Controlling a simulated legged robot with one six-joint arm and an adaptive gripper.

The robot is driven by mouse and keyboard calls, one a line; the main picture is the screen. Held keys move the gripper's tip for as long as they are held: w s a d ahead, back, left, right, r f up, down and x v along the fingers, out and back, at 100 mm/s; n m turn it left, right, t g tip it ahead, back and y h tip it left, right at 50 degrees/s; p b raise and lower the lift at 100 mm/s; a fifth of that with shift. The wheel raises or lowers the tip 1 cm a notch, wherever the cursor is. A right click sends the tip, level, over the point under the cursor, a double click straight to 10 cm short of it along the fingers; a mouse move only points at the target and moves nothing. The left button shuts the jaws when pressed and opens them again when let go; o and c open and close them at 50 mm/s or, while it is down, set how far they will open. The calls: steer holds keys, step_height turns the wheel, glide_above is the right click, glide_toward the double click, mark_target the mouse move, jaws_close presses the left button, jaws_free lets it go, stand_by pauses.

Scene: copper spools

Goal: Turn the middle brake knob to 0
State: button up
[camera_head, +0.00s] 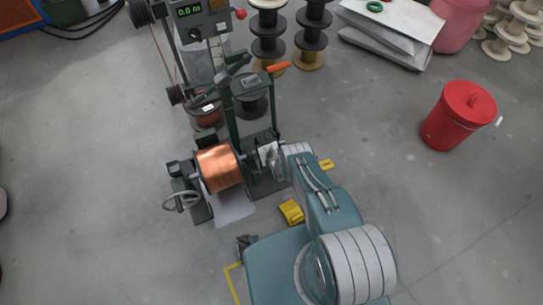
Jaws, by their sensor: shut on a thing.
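My gripper (277,162) is at the end of my teal and white arm, against the right side of the dark green winding stand (233,125). It is small in the picture and partly covered by my arm's wrist. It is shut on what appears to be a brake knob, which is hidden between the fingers. A pale plate (265,150) shows just left of the fingers; its marks are too small to read. A bright copper spool (219,168) sits in the stand left of my gripper.
A grey handwheel (181,201) is at the stand's lower left. A display box (201,17) reads 0.0 m at the top. Dark spools (311,38) stand behind. A red bin (459,115) stands right, with clear floor between.

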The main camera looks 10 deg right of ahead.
steer(key=shift+s+a+n, duration=0.1)
steer(key=shift+a+n, duration=0.05)
steer(key=shift+n, duration=0.25)
steer(key=o, duration=1.1)
steer(key=shift+o, duration=0.2)
steer(key=shift+s, duration=0.1)
steer(key=shift+s+r, duration=0.3)
steer(key=shift+r, duration=0.05)
steer(key=v, duration=1.1)
steer(key=shift+f, duration=0.1)
